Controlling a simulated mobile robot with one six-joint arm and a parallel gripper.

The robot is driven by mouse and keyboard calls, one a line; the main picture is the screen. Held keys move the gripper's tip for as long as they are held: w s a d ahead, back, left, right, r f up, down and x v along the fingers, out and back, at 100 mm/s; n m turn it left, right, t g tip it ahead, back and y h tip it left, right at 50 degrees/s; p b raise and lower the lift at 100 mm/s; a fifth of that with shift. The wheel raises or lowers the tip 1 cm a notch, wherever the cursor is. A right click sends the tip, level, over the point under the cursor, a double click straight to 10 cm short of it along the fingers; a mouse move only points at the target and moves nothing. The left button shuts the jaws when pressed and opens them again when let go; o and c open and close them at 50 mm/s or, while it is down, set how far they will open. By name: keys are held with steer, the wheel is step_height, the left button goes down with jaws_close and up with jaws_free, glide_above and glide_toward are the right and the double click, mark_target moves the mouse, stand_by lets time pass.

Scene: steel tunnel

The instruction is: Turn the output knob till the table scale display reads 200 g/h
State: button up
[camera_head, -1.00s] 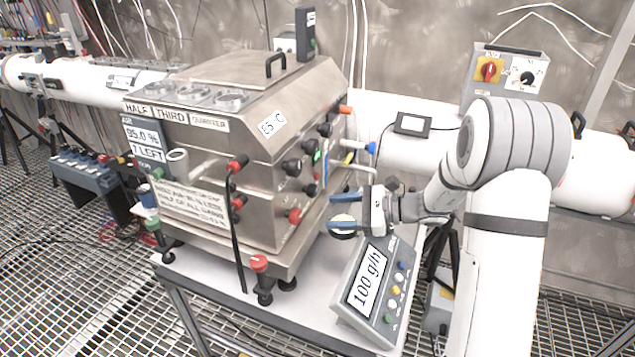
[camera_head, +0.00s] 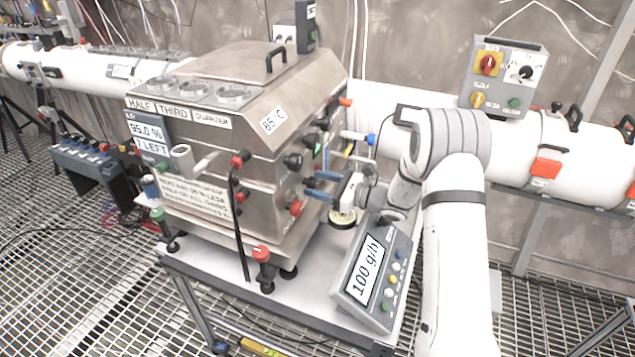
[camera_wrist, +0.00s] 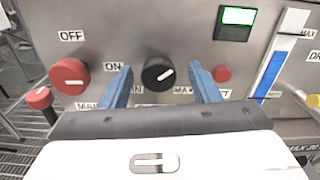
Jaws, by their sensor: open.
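The table scale (camera_head: 372,278) stands on the table to the right of the steel machine, and its display reads 100 g/h. In the wrist view a black knob (camera_wrist: 158,73) with a white pointer line sits on the steel panel, with MIN and MAX labels beside it. The pointer slants up to the right. My gripper (camera_wrist: 160,84) is open, its blue fingers on either side of this knob. I cannot tell whether they touch it. In the head view my gripper (camera_head: 318,187) is at the machine's right side and hides the knob.
A red knob (camera_wrist: 69,76) with OFF and ON labels is left of the black knob. A small red button (camera_wrist: 222,74) is close to the right finger. A green-lit display (camera_wrist: 238,17) is above. Several knobs project from the machine's side.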

steer(key=shift+c, duration=0.4)
steer(key=shift+r, duration=0.1)
steer(key=c, duration=0.9)
steer(key=m, duration=0.3)
steer(key=shift+w+m+p, duration=0.1)
steer(key=shift+m+p, duration=0.25)
steer(key=shift+m, duration=0.05)
steer(key=shift+r+m+p, duration=0.1)
steer(key=shift+m+p, duration=0.45)
steer(key=shift+m, duration=1.35)
steer(key=shift+w, duration=0.1)
